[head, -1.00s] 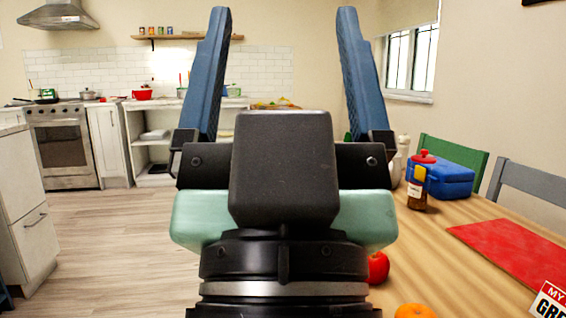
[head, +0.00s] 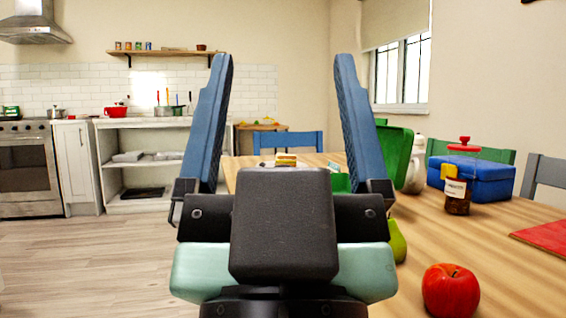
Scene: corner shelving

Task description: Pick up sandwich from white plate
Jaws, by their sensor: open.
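The sandwich (head: 286,160) shows between my gripper's fingers, at the far end of the wooden table, small and distant. It rests on a white plate (head: 265,164), of which only a thin rim shows; my gripper's body hides the area just below. My gripper (head: 283,72) is open and empty, its two blue fingers pointing up and forward. It is well short of the sandwich and not touching anything.
The wooden table (head: 420,240) spreads to the right. On it are a red apple (head: 450,291), a green pear (head: 397,241), a sauce jar (head: 457,195), a white bottle (head: 415,165), a green object (head: 394,153) and a blue box (head: 487,179). Chairs stand behind it. Open floor lies left.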

